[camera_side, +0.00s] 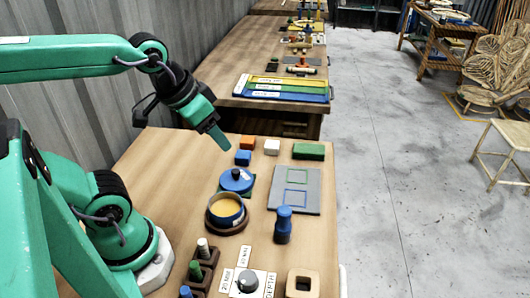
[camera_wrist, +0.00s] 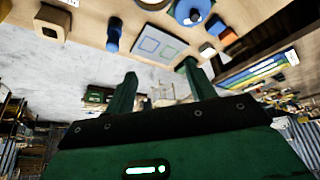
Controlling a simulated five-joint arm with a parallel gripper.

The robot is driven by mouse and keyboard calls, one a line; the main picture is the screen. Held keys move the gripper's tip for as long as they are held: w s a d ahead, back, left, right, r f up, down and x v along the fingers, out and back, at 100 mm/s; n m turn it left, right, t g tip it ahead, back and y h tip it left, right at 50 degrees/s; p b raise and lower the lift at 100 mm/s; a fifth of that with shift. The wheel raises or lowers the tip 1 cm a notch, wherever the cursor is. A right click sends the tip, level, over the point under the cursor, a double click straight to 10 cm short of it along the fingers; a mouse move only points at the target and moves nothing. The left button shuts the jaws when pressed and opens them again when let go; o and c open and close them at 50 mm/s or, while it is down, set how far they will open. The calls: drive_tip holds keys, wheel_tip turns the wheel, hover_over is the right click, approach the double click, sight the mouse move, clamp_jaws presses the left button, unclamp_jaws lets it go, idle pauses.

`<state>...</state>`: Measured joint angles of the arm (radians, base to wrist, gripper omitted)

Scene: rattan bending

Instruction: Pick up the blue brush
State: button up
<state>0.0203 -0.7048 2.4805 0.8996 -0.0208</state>
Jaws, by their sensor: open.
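No thing with clear bristles shows. A blue upright object (camera_side: 283,226) with a narrow neck stands near the table's right edge, beside the grey board; it also shows in the wrist view (camera_wrist: 113,36). A smaller blue-topped piece (camera_side: 186,292) is in a dark rack at the bottom edge of the side view, partly cut off. I cannot tell which is the brush. My gripper (camera_side: 222,141) is raised over the far part of the table, well apart from both. In the wrist view its two fingers (camera_wrist: 163,82) are spread with nothing between them.
A blue lidded pot (camera_side: 237,180) and a bowl with yellow contents (camera_side: 226,213) stand mid-table. Small orange (camera_side: 247,142), blue (camera_side: 243,158), white (camera_side: 272,147) and green (camera_side: 309,152) blocks lie at the back. A grey board (camera_side: 311,190) lies right. A knob (camera_side: 248,281) is in front.

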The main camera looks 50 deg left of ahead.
drive_tip(key=w+d+f+g, duration=0.3)
drive_tip(key=w+d+f, duration=0.2)
drive_tip(key=w+d, duration=0.2)
drive_tip(key=g, duration=0.2)
hover_over(285, 209)
drive_tip(key=f, duration=0.6)
drive_tip(key=shift+w+d+f, duration=0.1)
drive_tip(key=shift+d+f, duration=0.1)
drive_tip(key=shift+f, duration=1.4)
drive_tip(key=shift+a+f, duration=0.2)
drive_tip(key=shift+f, duration=2.4)
drive_tip(key=c, duration=1)
